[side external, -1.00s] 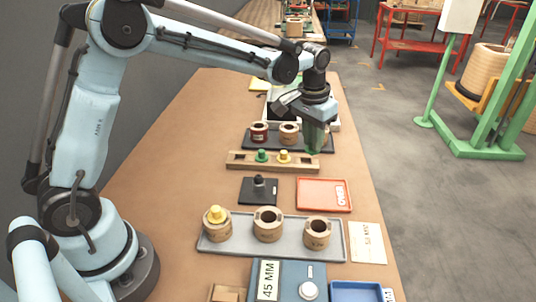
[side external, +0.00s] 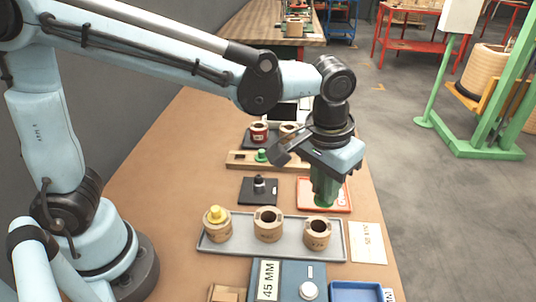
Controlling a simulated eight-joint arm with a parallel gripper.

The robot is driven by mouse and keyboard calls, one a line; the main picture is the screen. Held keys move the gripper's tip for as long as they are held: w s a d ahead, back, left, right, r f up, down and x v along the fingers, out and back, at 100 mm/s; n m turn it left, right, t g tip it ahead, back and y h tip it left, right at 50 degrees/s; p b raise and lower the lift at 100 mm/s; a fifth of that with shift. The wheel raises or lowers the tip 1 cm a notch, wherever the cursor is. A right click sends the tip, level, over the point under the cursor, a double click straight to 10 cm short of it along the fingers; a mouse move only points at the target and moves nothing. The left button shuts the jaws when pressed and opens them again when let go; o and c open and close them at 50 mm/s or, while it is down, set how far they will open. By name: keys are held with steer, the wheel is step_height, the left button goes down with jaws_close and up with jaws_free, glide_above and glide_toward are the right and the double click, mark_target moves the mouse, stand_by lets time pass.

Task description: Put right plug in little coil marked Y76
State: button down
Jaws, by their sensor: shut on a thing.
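My gripper (side external: 325,178) is shut on a green plug (side external: 325,198) and holds it upright above the table, just behind the grey tray (side external: 291,249). In the picture the plug overlaps the red tray. The grey tray holds three tan coils. The left coil (side external: 217,231) has a yellow plug (side external: 216,213) in its top. The middle coil (side external: 267,229) and the right coil (side external: 317,236) have open holes. The right coil's marking looks like Y76 but is small and blurred. The held plug is above and behind the right coil, apart from it.
A wooden rack (side external: 240,161) with a smaller green plug (side external: 262,155) stands behind. A black pad with a black plug (side external: 259,184) and a red tray (side external: 306,199) lie between. A blue-grey box marked 45 MM (side external: 290,278) and a blue bin (side external: 356,292) are in front.

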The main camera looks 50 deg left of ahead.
mark_target(321, 202)
steer(key=shift+s+d+f, duration=0.15)
steer(key=shift+s+d, duration=0.05)
steer(key=shift+s, duration=0.1)
steer(key=shift+f, duration=2.1)
steer(key=shift+f, duration=0.25)
steer(key=shift+f, duration=0.55)
steer(key=c, duration=0.6)
jaws_free()
steer(key=shift+o, duration=0.2)
steer(key=shift+r, duration=3.15)
